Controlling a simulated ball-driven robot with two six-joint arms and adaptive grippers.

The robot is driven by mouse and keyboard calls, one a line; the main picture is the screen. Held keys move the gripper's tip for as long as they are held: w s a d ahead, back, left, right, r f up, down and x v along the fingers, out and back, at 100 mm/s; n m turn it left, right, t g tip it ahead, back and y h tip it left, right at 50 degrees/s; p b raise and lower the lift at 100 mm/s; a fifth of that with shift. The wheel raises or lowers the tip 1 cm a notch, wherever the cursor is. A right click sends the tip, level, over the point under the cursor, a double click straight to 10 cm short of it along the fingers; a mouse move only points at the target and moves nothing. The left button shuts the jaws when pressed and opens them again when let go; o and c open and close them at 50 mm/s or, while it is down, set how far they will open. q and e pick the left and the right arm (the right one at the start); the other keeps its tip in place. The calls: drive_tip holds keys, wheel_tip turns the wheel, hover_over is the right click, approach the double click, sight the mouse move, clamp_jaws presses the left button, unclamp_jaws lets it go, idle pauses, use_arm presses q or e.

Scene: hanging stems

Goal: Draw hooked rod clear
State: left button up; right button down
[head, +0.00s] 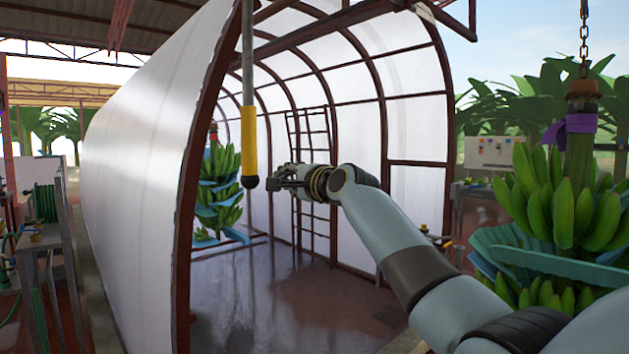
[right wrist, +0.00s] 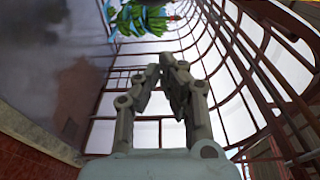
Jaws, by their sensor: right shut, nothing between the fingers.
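A grey rod (head: 248,40) with a yellow grip (head: 249,140) and a dark rounded lower end hangs upright in the head view, in front of the tunnel opening. Its upper end is out of the picture, so no hook shows. My right gripper (head: 274,184) is shut and empty just right of the rod's lower end; I cannot tell the gap in depth. In the right wrist view the fingertips of my right gripper (right wrist: 165,68) meet with nothing between them, and the rod does not show there. My left gripper is not in view.
A banana bunch with blue sheets (head: 218,190) hangs inside the white arched tunnel (head: 150,130). Another large bunch (head: 565,205) hangs from a chain at right, near my right arm. A ladder-like frame (head: 310,150) stands behind my gripper. A bench with a green hose (head: 45,203) is at left.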

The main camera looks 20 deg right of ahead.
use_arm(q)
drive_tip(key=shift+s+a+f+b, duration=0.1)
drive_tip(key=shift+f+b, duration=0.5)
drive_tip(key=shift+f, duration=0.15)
use_arm(e)
drive_tip(key=v, duration=0.9)
drive_tip(key=shift+s+a+r, duration=0.2)
drive_tip(key=shift+a+r, duration=0.15)
drive_tip(key=shift+a, duration=0.05)
